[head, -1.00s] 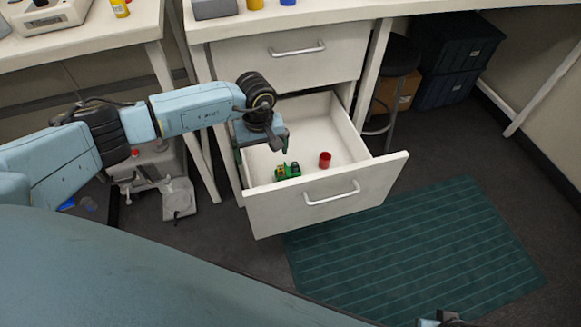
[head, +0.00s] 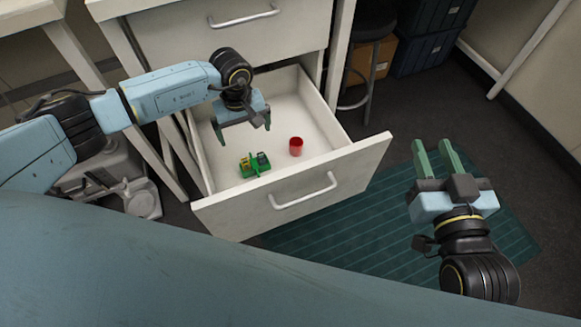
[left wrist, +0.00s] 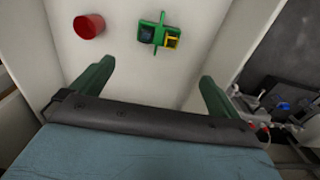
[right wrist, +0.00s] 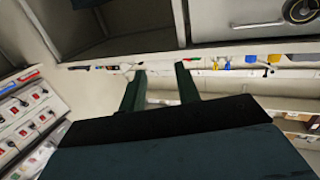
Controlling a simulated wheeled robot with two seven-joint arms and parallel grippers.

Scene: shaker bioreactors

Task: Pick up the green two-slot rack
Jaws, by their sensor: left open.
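The green two-slot rack (head: 254,164) sits on the floor of the open drawer, near its front left corner. It carries a yellow item and a dark item in its slots. The left wrist view also shows the rack (left wrist: 158,34), beyond the fingertips. My left gripper (head: 243,134) is open and empty, over the drawer behind the rack and apart from it. Its two green fingers also show in the left wrist view (left wrist: 155,72). My right gripper (head: 435,146) is open and empty, to the right of the drawer above the mat.
A red cup (head: 296,146) stands in the drawer to the right of the rack. The open drawer's front panel (head: 300,190) has a metal handle. A stool (head: 372,50) and dark bins (head: 428,35) stand behind. A green mat (head: 330,235) lies on the floor.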

